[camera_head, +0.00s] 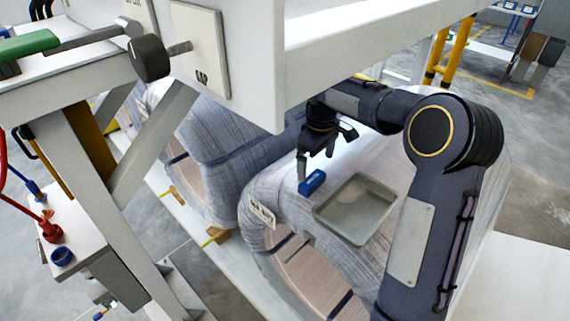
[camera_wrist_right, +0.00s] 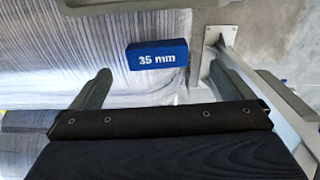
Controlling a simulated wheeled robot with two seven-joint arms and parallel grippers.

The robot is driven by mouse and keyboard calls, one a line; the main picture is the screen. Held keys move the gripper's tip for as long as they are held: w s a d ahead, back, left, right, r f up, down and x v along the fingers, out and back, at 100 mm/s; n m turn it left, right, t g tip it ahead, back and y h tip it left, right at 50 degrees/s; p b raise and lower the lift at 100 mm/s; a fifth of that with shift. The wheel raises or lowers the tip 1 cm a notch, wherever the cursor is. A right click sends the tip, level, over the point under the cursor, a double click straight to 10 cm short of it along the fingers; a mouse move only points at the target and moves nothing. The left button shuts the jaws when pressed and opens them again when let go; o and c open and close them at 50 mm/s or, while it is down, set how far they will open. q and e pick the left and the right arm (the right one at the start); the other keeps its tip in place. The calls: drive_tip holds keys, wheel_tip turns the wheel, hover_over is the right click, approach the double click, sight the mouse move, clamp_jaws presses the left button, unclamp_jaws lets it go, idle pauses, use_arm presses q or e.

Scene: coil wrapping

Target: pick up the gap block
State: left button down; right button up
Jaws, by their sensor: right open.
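The gap block is a small blue block (camera_head: 312,182) lying on top of the wrapped coil, just left of a grey tray. In the right wrist view the blue block (camera_wrist_right: 157,55) reads "35 mm" and shows ahead of the fingers, between their lines. My right gripper (camera_head: 325,160) is open and empty, a little above and beyond the block in the head view. Its two fingers (camera_wrist_right: 145,85) are spread wide in the right wrist view, and neither touches the block. My left gripper does not show in the head view.
A shallow grey tray (camera_head: 356,209) sits on the wrapped coil (camera_head: 262,190) beside the block. A second wrapped coil (camera_head: 205,140) stands to the left. A white beam and panel (camera_head: 245,50) hang over the upper middle.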

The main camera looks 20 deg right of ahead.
sight(313, 178)
drive_tip(key=shift+w+a+f, duration=0.1)
drive_tip(key=shift+w+f, duration=0.15)
drive_tip(key=shift+w, duration=0.3)
drive_tip(key=shift+f, duration=0.3)
wheel_tip(313, 178, down, 7)
drive_tip(key=shift+r+p, duration=0.1)
drive_tip(key=shift+p, duration=0.55)
drive_tip(key=c, duration=0.9)
drive_tip(key=shift+r, duration=0.1)
drive_tip(key=shift+c, duration=0.2)
